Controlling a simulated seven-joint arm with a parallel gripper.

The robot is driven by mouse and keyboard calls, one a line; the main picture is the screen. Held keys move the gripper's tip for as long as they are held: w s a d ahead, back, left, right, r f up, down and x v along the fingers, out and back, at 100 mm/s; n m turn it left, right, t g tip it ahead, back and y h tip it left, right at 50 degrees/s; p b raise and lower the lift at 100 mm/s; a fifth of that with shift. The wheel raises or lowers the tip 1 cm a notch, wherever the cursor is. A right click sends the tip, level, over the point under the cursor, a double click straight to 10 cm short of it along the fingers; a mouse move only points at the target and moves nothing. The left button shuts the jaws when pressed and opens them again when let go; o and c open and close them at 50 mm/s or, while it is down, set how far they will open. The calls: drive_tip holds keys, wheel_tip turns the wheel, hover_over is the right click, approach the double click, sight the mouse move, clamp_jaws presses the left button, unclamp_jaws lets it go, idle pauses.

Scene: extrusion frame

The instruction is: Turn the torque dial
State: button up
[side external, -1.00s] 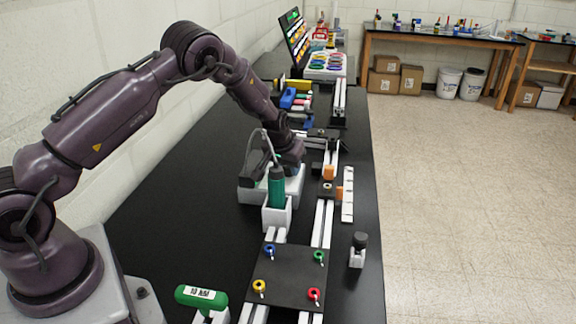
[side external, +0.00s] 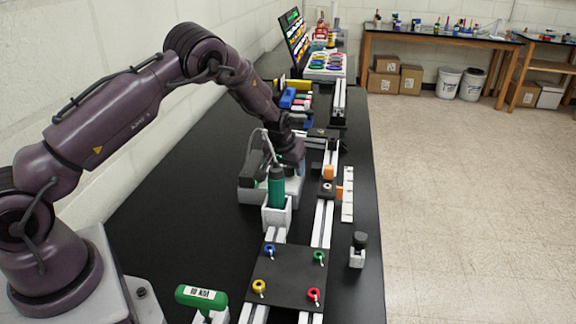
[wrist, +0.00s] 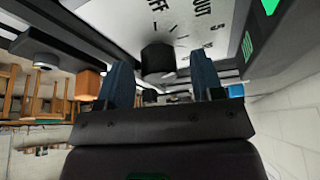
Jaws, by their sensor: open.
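The torque dial shows in the wrist view as a black round knob (wrist: 158,62) on a pale panel (wrist: 130,22) with tick marks and printed lettering. My gripper (wrist: 158,74) is open, with one blue finger to the left of the knob and one to the right. I see gaps between the knob and both fingers in the picture; the exact depth is hard to tell. In the side view, my wrist is down over a pale grey box (side external: 293,188), and the knob and fingertips are hidden there.
Pale rails (side external: 323,222) run along the black table, with an orange block (side external: 329,172) on them. A black plate (side external: 285,275) with coloured rings lies nearer the camera. A green-handled piece (side external: 201,297) is at the front.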

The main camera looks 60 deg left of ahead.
drive_tip(key=v, duration=1.3)
drive_tip(key=shift+a, duration=0.1)
drive_tip(key=shift+m+g+h, duration=0.4)
drive_tip(key=shift+m+g, duration=0.1)
drive_tip(key=shift+m, duration=0.3)
drive_tip(key=w+a+f, duration=0.3)
drive_tip(key=shift+w+a, duration=0.2)
drive_tip(key=shift+a, duration=0.05)
drive_tip(key=f+m+g, duration=0.1)
drive_tip(key=f+m, duration=0.2)
drive_tip(key=w+f+m+g+h, duration=0.1)
drive_tip(key=f+m, duration=0.1)
drive_tip(key=f, duration=0.1)
drive_tip(key=d+f+m, duration=0.1)
drive_tip(key=f+m, duration=0.2)
drive_tip(key=shift+w+f+m+g+h, duration=0.2)
drive_tip(key=shift+f+m+g+h, duration=0.1)
drive_tip(key=shift+g, duration=0.1)
